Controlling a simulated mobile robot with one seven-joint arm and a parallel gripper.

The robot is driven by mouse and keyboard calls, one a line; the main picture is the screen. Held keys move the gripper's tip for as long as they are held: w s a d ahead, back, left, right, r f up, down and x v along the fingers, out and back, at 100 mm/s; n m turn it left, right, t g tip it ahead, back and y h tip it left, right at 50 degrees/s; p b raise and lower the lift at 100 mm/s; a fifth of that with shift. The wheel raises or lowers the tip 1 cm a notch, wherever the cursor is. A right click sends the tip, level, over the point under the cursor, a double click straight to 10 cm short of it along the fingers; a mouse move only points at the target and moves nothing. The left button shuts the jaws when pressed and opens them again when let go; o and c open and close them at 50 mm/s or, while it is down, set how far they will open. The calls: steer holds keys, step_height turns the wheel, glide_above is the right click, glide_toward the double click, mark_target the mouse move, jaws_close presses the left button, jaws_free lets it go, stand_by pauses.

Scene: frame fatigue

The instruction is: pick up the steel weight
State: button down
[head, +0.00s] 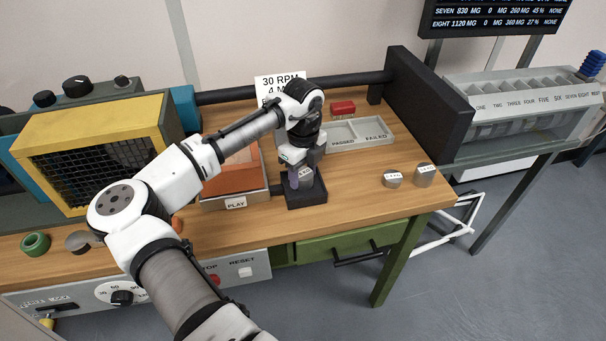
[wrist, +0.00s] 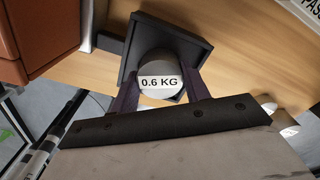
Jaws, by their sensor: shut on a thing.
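The steel weight (wrist: 158,68) is a short cylinder with a white label reading 0.6 KG. It sits in the dark square holder (wrist: 130,42) on the wooden bench, and in the head view the holder (head: 306,198) stands right of the orange block. My gripper (wrist: 158,92) has a finger on either side of the weight and is shut on it. In the head view my gripper (head: 301,178) reaches down into the holder and hides much of the weight. I cannot tell whether the weight is lifted off the holder's floor.
Two more steel weights (head: 392,179) (head: 425,174) stand at the bench's right. A PASSED/FAILED tray (head: 372,133) and a red object (head: 342,107) lie behind my gripper. The orange block (head: 232,178) is close on the left. Bare wood (head: 350,185) lies to the right.

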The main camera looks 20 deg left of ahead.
mark_target(303, 173)
step_height(303, 173, up, 20)
steer(key=b, duration=0.2)
steer(key=shift+b, duration=0.4)
